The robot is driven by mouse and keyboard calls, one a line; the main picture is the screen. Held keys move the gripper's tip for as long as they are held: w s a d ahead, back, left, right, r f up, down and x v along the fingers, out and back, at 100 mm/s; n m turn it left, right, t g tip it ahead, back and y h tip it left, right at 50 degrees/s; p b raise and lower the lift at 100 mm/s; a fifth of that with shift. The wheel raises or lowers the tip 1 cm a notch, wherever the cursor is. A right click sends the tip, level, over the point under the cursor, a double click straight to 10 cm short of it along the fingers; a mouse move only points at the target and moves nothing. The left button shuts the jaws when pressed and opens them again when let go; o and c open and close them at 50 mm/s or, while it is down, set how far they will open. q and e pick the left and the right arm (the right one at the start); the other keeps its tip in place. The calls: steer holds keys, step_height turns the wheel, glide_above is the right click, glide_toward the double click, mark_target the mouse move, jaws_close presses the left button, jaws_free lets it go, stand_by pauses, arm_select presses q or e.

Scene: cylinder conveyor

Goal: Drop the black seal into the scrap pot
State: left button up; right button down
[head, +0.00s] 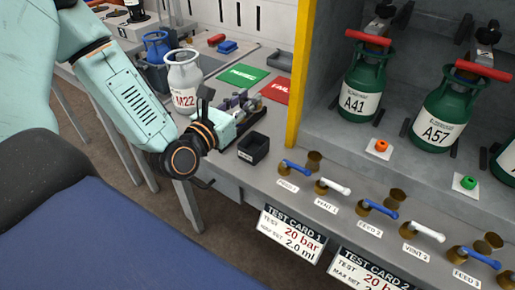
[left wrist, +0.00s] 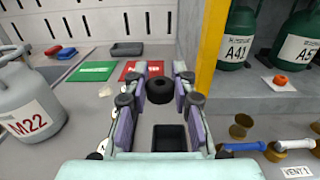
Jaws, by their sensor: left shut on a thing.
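My left gripper (head: 240,104) reaches in over the bench, and its fingers also show in the left wrist view (left wrist: 158,88). It is shut on the black seal (left wrist: 160,91), a thick dark ring between the fingertips. In the head view the seal is hard to make out among the fingers. The scrap pot (head: 253,149) is a small black square open box on the bench, just nearer than the gripper. In the left wrist view the pot (left wrist: 169,138) shows between the fingers, below the seal. My right gripper is not in view.
A grey cylinder marked M22 (head: 184,76) stands left of the gripper. Green (head: 243,74) and red (head: 276,90) cards lie behind it. A yellow post (head: 303,75) rises to the right, beside green cylinders A41 (head: 363,90) and A57 (head: 440,112). Blue and white valve handles line the front edge.

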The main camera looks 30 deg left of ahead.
arm_select(q)
step_height(320, 180, down, 6)
steer(key=b, duration=0.4)
steer(key=shift+w+a, duration=0.1)
steer(key=shift+a, duration=0.05)
steer(key=o, duration=0.6)
steer(key=shift+r, duration=0.1)
steer(key=shift+o, duration=1.1)
step_height(320, 180, up, 9)
steer(key=shift+f, duration=0.1)
steer(key=shift+r, duration=0.55)
